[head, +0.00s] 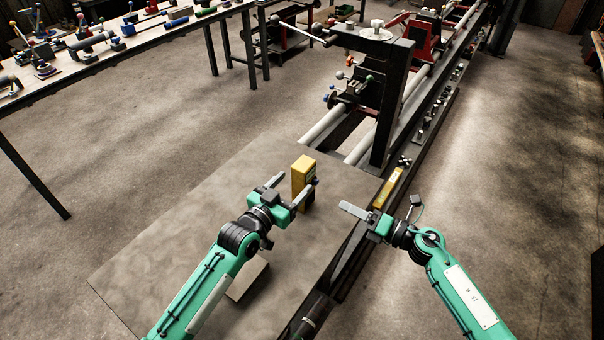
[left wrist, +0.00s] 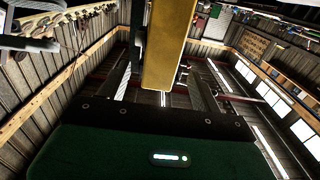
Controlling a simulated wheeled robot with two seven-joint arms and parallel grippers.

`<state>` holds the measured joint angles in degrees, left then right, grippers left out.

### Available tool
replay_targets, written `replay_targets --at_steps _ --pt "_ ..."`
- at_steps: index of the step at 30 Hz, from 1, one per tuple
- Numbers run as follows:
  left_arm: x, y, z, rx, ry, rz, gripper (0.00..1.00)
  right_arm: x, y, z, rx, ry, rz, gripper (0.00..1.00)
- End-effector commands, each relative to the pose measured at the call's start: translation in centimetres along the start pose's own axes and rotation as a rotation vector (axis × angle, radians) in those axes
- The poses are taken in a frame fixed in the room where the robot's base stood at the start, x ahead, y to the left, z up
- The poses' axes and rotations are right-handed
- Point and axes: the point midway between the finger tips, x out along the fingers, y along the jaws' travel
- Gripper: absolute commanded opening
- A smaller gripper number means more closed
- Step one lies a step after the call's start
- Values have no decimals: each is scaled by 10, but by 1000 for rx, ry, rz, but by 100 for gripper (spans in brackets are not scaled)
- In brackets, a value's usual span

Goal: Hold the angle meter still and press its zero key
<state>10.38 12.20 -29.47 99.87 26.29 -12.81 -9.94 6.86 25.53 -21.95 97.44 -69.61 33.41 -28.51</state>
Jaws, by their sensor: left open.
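A yellow block-shaped device (head: 301,171), which looks like the angle meter, stands upright on the grey plate (head: 200,225), with a darker face toward the right. My left gripper (head: 289,187) is open just in front of it; one finger is left of the device and the other crosses its lower part. In the left wrist view the yellow body (left wrist: 166,45) is close ahead, at the top centre. I cannot make out a zero key. My right gripper (head: 346,208) is right of the device, apart from it, over the plate's right edge. Only one finger shows clearly.
A longer yellow bar with a pale label (head: 389,187) lies on the dark rail at the right. A black upright frame (head: 390,100) and the lathe stand behind the plate. A bench with several tools (head: 110,45) is at back left. The plate's left side is clear.

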Motion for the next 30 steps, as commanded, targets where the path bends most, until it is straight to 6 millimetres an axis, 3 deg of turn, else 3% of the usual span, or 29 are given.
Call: replay_targets --at_steps 3,9,22,23,30 --pt "24 0 -1 0 1 0 65 0 0 0 0 0 0 36" --pt "50 0 0 0 1 0 65 0 0 0 0 0 0 36" --pt "60 0 0 1 0 0 65 0 0 0 0 0 0 36" --pt "60 0 0 1 0 0 64 0 0 0 0 0 0 36" --pt "60 0 0 1 0 0 16 0 0 0 0 0 0 36"
